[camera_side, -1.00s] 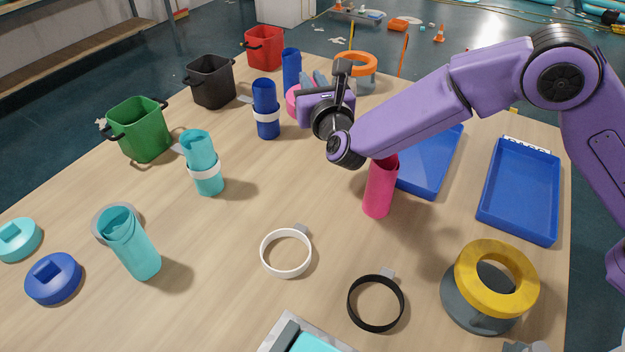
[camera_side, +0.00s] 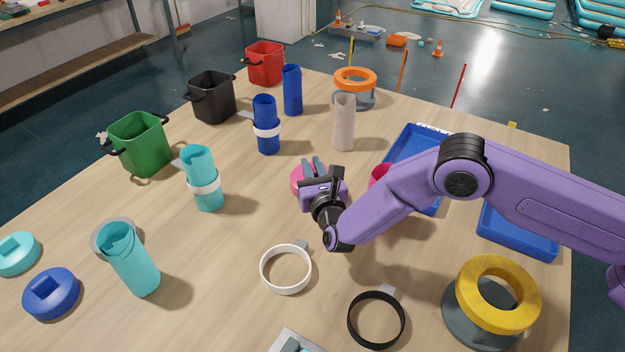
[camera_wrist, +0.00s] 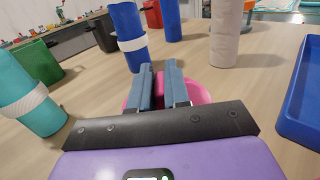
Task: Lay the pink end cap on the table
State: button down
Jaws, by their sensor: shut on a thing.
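The pink end cap (camera_side: 297,182) is between the fingers of my gripper (camera_side: 313,165), which is shut on it. It is low over the middle of the table (camera_side: 250,215); I cannot tell whether it touches the wood. In the wrist view the end cap (camera_wrist: 203,93) shows around and behind the two grey-blue fingers (camera_wrist: 163,88), its near side hidden by the gripper body. A pink tube (camera_side: 379,171) stands to the right, mostly hidden behind my arm.
A blue tube with a white band (camera_side: 266,130), a teal banded tube (camera_side: 203,175) and a whitish tube (camera_side: 343,125) stand around the gripper. A white ring (camera_side: 285,291) and a black ring (camera_side: 376,346) lie in front. Blue trays (camera_side: 405,150) are at right. Wood left of the gripper is clear.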

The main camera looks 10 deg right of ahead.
jog(key=shift+f, duration=1.8)
jog(key=c, duration=1.1)
grip_release()
jog(key=shift+f, duration=0.1)
jog(key=s, duration=1.2)
